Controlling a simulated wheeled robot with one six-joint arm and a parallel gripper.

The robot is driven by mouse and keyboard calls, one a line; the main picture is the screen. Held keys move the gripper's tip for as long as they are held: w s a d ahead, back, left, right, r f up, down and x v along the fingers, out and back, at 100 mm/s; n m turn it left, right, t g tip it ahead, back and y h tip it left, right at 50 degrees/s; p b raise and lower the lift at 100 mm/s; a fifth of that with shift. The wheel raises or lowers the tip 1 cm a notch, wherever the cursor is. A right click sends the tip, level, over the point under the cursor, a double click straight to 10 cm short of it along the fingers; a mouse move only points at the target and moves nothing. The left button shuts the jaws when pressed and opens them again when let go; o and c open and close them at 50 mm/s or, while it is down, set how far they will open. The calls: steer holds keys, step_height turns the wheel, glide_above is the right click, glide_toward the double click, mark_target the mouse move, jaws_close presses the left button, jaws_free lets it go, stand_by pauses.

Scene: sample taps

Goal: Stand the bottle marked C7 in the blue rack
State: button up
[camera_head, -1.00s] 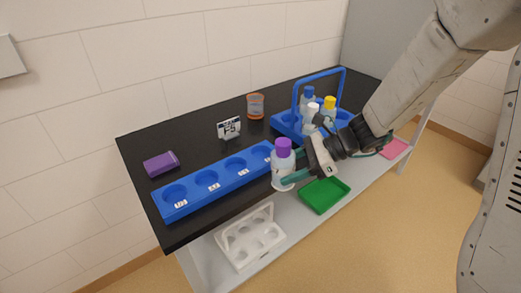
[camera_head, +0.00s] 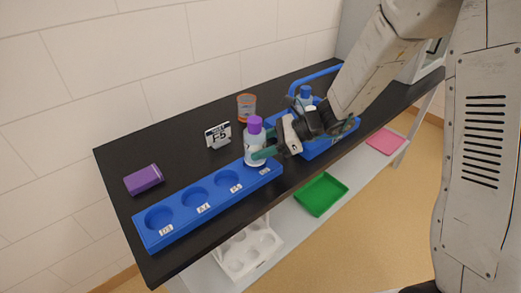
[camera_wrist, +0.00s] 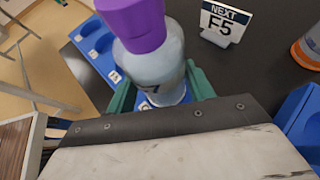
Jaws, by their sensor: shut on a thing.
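My gripper (camera_head: 264,153) is shut on a translucent bottle (camera_head: 254,146) with a purple cap. In the wrist view the bottle (camera_wrist: 158,72) stands between the green fingers (camera_wrist: 160,94), and a "7" shows on its label; the rest of the mark is hidden. The long blue rack (camera_head: 188,222) lies along the front edge of the black bench, with a row of labelled round holes. The bottle is upright at the rack's right-end hole. I cannot tell whether its base is in the hole or just above it. The three holes to the left are empty.
A sign reading F5 (camera_head: 218,135), an orange-and-clear jar (camera_head: 246,107) and a purple box (camera_head: 143,179) stand behind the rack. Green (camera_head: 321,195) and pink trays (camera_head: 385,142) lie on the lower shelf.

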steer(key=shift+a+f, duration=0.1)
steer(key=shift+f, duration=1.55)
steer(key=shift+f, duration=0.1)
steer(key=o, duration=1.2)
steer(key=shift+o, duration=0.2)
